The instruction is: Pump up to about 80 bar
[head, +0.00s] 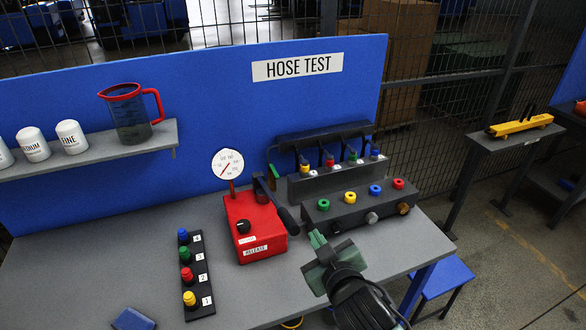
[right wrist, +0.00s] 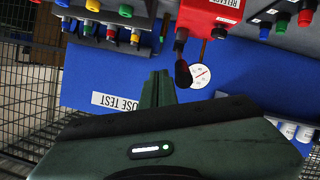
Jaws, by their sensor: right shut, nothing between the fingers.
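The red hand pump (head: 255,226) stands on the bench, with a black knob and a RELEASE label on it. Its black lever (head: 284,213) slants down along the pump's right side; the lever's dark grip also shows in the right wrist view (right wrist: 183,74). A round white gauge (head: 228,163) stands behind the pump on a red stem; its figures are too small to read surely. My right gripper (head: 317,239) is shut and empty, to the right of the pump and apart from the lever. In the right wrist view its fingertips (right wrist: 159,76) are together. My left gripper is out of view.
A dark manifold (head: 350,208) with coloured caps stands right of the pump, before a rack of hose ends (head: 330,183). A black strip (head: 200,268) with several coloured plugs lies left. A jug (head: 130,118) and white canisters (head: 72,137) stand on the shelf. The front bench is mostly clear.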

